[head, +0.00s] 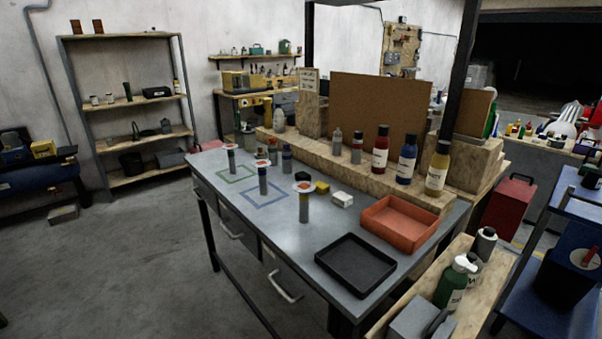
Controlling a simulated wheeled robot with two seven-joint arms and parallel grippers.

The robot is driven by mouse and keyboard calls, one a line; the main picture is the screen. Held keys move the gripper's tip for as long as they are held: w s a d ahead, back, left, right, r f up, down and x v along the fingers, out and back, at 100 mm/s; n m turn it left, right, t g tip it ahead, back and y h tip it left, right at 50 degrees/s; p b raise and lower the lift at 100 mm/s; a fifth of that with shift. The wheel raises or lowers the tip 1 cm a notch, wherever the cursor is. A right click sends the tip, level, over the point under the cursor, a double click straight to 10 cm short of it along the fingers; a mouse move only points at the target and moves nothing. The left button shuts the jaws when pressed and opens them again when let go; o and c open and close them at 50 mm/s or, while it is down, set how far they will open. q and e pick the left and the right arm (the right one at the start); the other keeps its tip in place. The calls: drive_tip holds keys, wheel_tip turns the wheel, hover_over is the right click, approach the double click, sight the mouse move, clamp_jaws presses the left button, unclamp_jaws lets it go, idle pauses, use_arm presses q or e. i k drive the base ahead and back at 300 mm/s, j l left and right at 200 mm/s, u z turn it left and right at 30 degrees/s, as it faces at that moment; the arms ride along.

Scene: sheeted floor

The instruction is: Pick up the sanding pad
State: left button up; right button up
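No thing is clearly recognisable as the sanding pad at this size. On the grey workbench (240,208) lie a small yellow block (322,187) and a small white block (342,200). A dark object (302,176) lies just behind the yellow block. Several upright grey cylinders stand to their left and front, among them a front one (304,209) with a pale disc at its top, a middle one (263,180) and a back one (231,160). Neither of my grippers shows in the head view.
An orange tray (364,230) and a black tray (383,271), both empty, sit at the bench's right end. Red, blue and yellow bottles (407,160) stand on a wooden ledge behind. Green and blue outlines mark the bench's left part. Open floor (110,260) lies to the left.

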sight(302, 176)
drive_tip(key=i+j+z, duration=0.1)
drive_tip(key=j, duration=0.3)
drive_tip(key=i+j+z, duration=0.15)
drive_tip(key=j, duration=0.3)
drive_tip(key=i+j+z, duration=0.1)
drive_tip(key=j, duration=0.35)
drive_tip(key=i+j+z, duration=0.1)
drive_tip(key=j, duration=0.35)
drive_tip(key=i+j+z, duration=0.15)
drive_tip(key=j, duration=0.35)
drive_tip(key=i, duration=0.05)
